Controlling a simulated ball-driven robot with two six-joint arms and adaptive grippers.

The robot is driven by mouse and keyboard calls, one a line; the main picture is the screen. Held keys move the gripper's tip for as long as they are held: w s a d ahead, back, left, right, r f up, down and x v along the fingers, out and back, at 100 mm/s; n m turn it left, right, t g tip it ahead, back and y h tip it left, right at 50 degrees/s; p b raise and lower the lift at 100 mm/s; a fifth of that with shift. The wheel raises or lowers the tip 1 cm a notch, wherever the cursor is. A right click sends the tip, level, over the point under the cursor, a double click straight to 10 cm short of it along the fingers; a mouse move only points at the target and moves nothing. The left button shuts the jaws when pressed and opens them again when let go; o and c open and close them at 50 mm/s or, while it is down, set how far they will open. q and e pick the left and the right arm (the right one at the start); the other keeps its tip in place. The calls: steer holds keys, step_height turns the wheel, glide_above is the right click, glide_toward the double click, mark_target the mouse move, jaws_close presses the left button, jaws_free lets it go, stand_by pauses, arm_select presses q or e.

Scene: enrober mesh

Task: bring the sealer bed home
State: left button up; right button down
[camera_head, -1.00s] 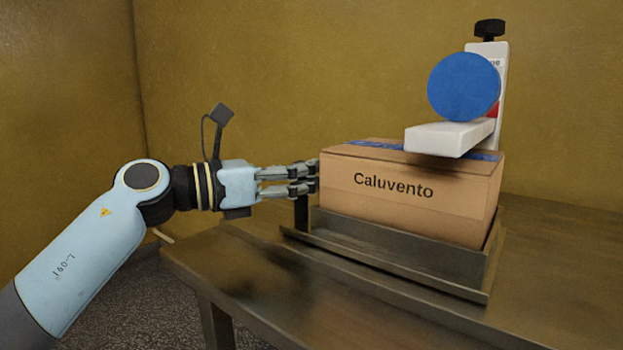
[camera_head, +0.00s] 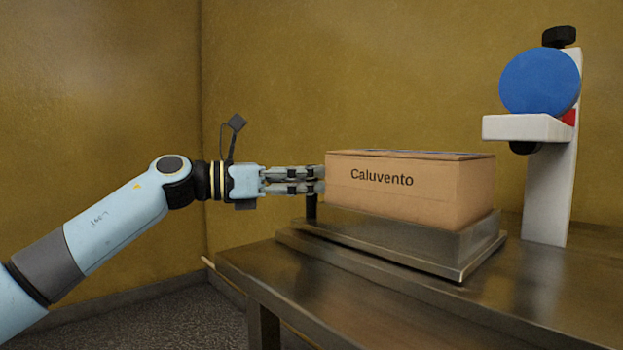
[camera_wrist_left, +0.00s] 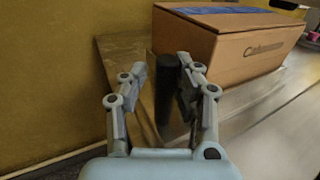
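The sealer bed (camera_head: 375,270) is a low metal carriage on the table, with a dark upright post (camera_head: 311,207) at its left end. A brown carton marked Caluvento (camera_head: 410,190) rests on it. The sealer (camera_head: 548,195) is a white column with a side arm, blue disc and black knob, standing to the right of the carton. My left gripper (camera_head: 318,180) is at the post, beside the carton's left end. My right gripper is not in view.
The metal table (camera_head: 300,283) has bare surface in front of the bed and to its right. Its left edge lies near the bed's left end. Yellow walls (camera_head: 350,80) stand behind and to the left. The speckled floor (camera_head: 170,320) is below left.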

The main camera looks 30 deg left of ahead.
arm_select(q)
steer(key=shift+d+r, duration=0.1)
steer(key=shift+d, duration=0.05)
steer(key=v, duration=0.7)
stand_by(0.3)
steer(key=shift+s, duration=0.1)
stand_by(0.3)
